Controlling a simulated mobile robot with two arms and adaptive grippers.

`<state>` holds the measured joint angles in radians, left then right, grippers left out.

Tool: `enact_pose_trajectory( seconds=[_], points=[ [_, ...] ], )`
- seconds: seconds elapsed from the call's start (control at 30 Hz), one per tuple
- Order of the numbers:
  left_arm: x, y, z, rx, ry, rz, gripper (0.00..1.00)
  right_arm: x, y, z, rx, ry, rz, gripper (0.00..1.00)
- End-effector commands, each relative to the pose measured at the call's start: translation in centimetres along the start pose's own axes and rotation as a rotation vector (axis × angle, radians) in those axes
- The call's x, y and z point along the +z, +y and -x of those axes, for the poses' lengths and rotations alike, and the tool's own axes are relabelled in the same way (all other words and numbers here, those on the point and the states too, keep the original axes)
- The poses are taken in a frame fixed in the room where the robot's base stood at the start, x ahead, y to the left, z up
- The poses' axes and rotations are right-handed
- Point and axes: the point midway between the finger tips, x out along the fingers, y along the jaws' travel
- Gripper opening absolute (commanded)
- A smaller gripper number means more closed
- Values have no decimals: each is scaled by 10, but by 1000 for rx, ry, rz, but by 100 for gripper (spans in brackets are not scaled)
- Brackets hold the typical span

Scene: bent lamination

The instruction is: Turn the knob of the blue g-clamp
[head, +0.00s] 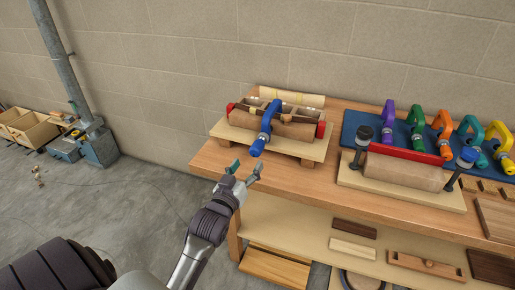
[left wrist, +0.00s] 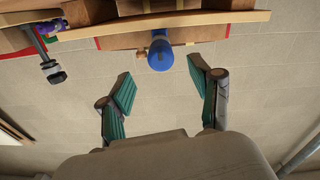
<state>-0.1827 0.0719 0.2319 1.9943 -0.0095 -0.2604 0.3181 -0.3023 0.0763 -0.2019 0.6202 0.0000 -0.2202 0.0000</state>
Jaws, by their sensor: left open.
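The blue g-clamp (head: 267,124) sits across a wooden bending form (head: 289,124) on a pale board at the left end of the workbench. Its blue knob (head: 257,146) points toward the front edge, and in the left wrist view the knob (left wrist: 160,52) shows end-on at the upper middle. My left gripper (head: 243,171) is in front of and below the knob, open and empty, with a gap between them. In the left wrist view the green-padded fingers (left wrist: 160,86) are spread wide, with the knob beyond them, between their lines. My right gripper is not in view.
A second form with a red strip (head: 408,153) and dark clamps stands to the right on the workbench (head: 335,106). Several coloured clamps rest on a blue rack (head: 362,122) behind it. A lower shelf (head: 310,238) holds wood pieces. The floor at left is mostly clear.

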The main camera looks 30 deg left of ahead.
Motion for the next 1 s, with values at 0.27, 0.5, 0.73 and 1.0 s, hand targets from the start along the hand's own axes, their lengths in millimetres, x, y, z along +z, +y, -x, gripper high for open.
enact_pose_trajectory(
  seconds=[0.27,0.5,0.73,1.0],
  points=[
    [-2,0,-59,0,1,-1,64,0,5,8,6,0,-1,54],
    [0,0,-84,0,-1,-2,64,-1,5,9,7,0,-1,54],
    [0,0,-88,0,-1,-2,64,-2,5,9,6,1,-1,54],
    [1,0,-88,0,-1,-2,39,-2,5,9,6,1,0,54]
  ],
)
